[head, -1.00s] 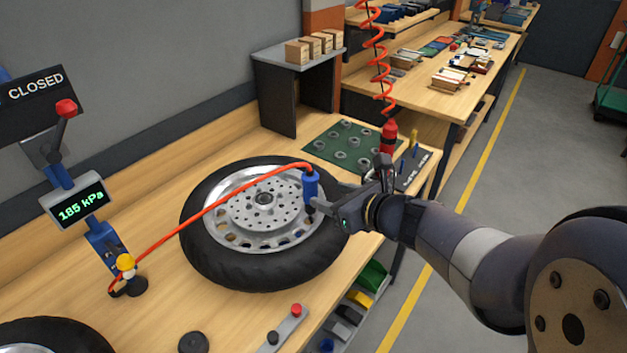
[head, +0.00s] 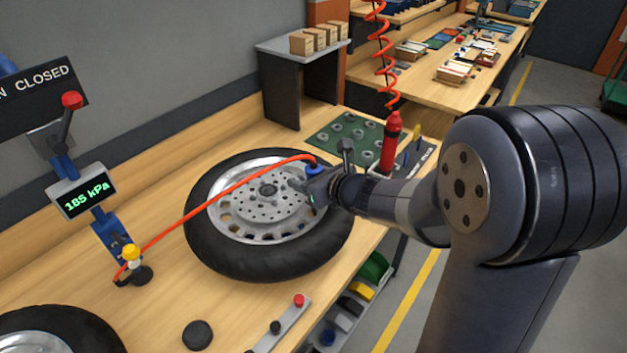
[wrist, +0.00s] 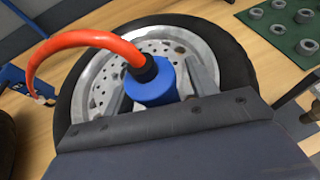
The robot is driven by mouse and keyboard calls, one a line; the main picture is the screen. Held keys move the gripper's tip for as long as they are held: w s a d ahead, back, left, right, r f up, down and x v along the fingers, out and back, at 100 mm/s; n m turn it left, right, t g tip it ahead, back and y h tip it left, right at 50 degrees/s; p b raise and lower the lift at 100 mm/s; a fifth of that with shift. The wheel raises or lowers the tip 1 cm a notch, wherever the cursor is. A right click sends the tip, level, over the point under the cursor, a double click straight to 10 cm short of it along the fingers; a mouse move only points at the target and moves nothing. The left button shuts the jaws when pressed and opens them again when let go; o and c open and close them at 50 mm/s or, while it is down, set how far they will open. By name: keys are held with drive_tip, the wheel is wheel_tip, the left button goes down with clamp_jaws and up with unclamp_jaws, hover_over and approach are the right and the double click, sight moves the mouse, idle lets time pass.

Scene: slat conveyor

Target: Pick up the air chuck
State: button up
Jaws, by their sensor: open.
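The air chuck (head: 313,168) is a blue cylinder with a black collar, joined to an orange hose (head: 225,203). It is over the right part of the wheel (head: 262,262), a black tyre with a silver drilled rim. My gripper (head: 303,184) is at the chuck, reaching in from the right. In the wrist view the blue chuck (wrist: 150,88) lies between two grey fingers, which stand open on either side of it. The chuck's lower end is hidden there, and my gripper covers most of its body in the head view.
A gauge (head: 84,193) reading 185 kPa stands at the left, with the hose running to its base. A second tyre (head: 60,330) is at the lower left.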

drive_tip(key=shift+c, duration=0.2)
clamp_jaws()
idle(0.5)
